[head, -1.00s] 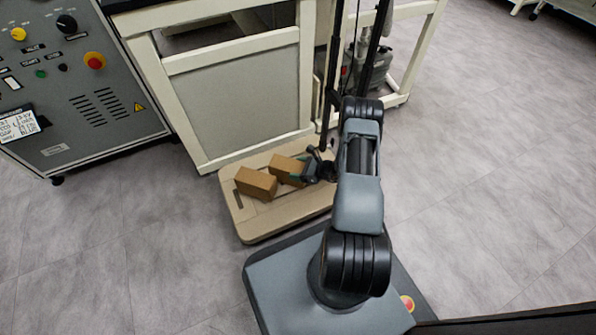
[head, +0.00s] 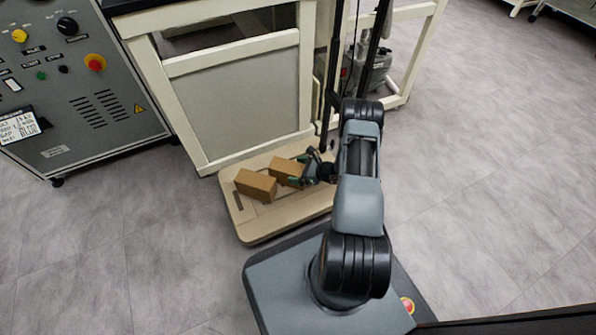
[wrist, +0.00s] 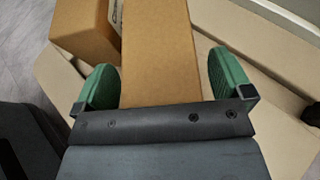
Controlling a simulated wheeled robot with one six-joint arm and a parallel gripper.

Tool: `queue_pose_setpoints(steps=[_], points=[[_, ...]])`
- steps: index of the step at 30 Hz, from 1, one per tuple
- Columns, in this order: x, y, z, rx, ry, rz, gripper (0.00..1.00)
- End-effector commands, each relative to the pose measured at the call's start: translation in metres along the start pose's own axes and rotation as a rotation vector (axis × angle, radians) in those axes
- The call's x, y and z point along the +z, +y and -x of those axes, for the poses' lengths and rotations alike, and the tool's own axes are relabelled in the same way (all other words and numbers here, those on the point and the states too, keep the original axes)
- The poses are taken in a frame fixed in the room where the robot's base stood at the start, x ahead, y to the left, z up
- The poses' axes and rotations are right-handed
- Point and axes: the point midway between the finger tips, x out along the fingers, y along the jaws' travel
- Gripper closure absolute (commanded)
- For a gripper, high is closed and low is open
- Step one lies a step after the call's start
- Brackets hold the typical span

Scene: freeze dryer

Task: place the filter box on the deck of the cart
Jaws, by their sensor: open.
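Two brown cardboard boxes sit side by side on the tan deck of the low cart (head: 245,229). In the head view the left box (head: 255,185) is clear of my gripper, and the right box (head: 287,171) is beside my gripper (head: 307,170). I cannot tell which of them is the filter box. In the wrist view my gripper (wrist: 162,88) is open, its green fingers on either side of the nearer box (wrist: 160,50), with a visible gap at the right finger. The other box (wrist: 84,30) is at the upper left, and the deck (wrist: 275,75) shows at the right.
A cream-framed bench (head: 235,100) stands right behind the cart. A grey control cabinet (head: 80,90) with knobs and a red button is at the left. A cream-legged stand (head: 405,75) is at the back right. The grey floor is open at the right and lower left.

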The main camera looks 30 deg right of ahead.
Motion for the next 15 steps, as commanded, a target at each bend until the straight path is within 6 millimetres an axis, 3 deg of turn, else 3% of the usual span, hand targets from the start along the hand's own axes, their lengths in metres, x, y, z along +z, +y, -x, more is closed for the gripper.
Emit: queue_pose_setpoints(steps=[15], points=[[0.002, 0.0, 0.092, -0.003, 0.0, -0.003, 0.02]])
